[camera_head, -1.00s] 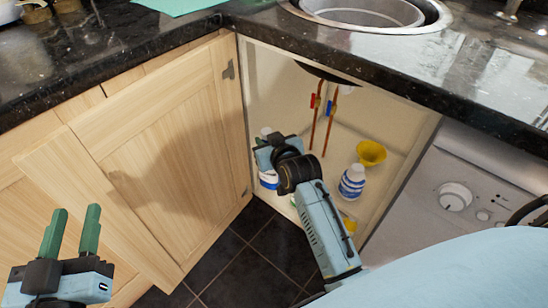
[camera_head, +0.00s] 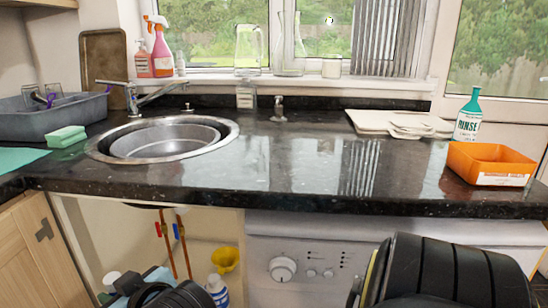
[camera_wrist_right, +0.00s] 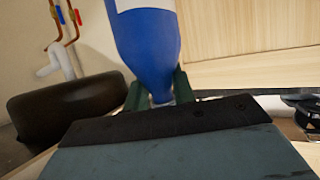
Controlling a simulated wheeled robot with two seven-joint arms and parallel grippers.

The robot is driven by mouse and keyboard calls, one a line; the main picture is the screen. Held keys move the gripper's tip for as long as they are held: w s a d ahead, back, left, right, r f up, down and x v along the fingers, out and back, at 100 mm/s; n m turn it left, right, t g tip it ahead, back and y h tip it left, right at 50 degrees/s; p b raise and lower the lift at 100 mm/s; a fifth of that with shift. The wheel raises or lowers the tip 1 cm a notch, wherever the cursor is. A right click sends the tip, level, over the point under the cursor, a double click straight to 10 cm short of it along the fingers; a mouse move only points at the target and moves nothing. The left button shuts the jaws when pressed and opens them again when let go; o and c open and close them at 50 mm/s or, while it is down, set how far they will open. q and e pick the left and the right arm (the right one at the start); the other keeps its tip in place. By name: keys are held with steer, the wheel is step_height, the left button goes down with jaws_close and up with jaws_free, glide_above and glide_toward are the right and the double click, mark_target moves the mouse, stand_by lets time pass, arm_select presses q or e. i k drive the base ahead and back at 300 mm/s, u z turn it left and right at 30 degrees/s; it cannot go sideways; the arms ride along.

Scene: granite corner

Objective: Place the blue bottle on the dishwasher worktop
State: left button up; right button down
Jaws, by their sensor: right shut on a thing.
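The blue bottle (camera_wrist_right: 148,45) fills the top of the right wrist view, blue with a pale band and narrowing toward my jaws. My right gripper (camera_wrist_right: 160,95) is shut on its narrow end. The dishwasher worktop is the black granite counter (camera_head: 310,190) above the white dishwasher (camera_head: 325,265).
An orange tray (camera_head: 490,165), a green-capped bottle (camera_head: 468,118) and white boards (camera_head: 400,123) stand on the right of the counter; the sink (camera_head: 165,138) is left. The counter between is clear.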

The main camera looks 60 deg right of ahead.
mark_target(310, 155)
steer(key=k, duration=0.75)
steer(key=u, duration=1.6)
steer(key=i, duration=0.75)
steer(key=z, duration=3.75)
steer(key=i, duration=0.5)
steer(key=z, duration=0.05)
